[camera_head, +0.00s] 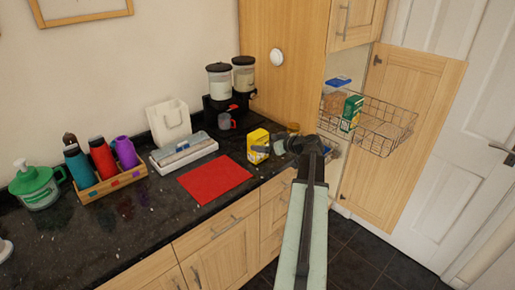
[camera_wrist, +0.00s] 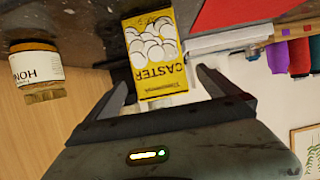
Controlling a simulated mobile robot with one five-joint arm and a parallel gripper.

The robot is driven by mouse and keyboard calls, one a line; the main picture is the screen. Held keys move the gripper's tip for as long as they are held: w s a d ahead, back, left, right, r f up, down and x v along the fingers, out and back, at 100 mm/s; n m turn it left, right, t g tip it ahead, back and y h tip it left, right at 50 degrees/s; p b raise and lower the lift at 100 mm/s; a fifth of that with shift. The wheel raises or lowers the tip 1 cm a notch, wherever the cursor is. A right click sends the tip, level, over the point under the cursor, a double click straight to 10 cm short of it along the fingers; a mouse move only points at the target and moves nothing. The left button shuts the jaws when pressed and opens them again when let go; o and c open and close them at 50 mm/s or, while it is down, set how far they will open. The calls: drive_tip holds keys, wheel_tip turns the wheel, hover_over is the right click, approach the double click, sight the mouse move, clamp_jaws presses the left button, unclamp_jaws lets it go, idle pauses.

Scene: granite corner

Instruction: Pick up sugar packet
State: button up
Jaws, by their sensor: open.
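The sugar packet is a yellow box (camera_head: 257,146) standing on the dark counter beside the red mat, in the head view. In the wrist view, which is upside down, the packet (camera_wrist: 152,55) shows the word "CASTER" and pictures of round white shapes. My gripper (camera_head: 268,148) is at the packet's right side in the head view. In the wrist view my gripper (camera_wrist: 162,92) is open, with one finger to each side of the packet's lower part in the picture. I cannot tell whether either finger touches it.
A honey jar (camera_wrist: 36,72) stands close to the packet; the red mat (camera_head: 215,179) lies on its other side. A wire basket (camera_head: 385,130) hangs from the open cupboard at right.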

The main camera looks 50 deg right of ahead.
drive_tip(key=shift+w+d+f, duration=0.2)
drive_tip(key=shift+w+f, duration=0.2)
drive_tip(key=shift+w, duration=0.15)
drive_tip(key=shift+w+f+b, duration=0.15)
drive_tip(key=shift+f+b, duration=0.05)
drive_tip(key=shift+b, duration=0.15)
drive_tip(key=b+x, duration=0.1)
drive_tip(key=x, duration=0.1)
drive_tip(key=b+x, duration=0.1)
drive_tip(key=x, duration=0.1)
drive_tip(key=shift+a+f, duration=0.1)
drive_tip(key=shift+f, duration=0.3)
drive_tip(key=shift+w, duration=0.1)
drive_tip(key=shift+r, duration=0.1)
drive_tip(key=c, duration=2.1)
drive_tip(key=shift+o, duration=0.2)
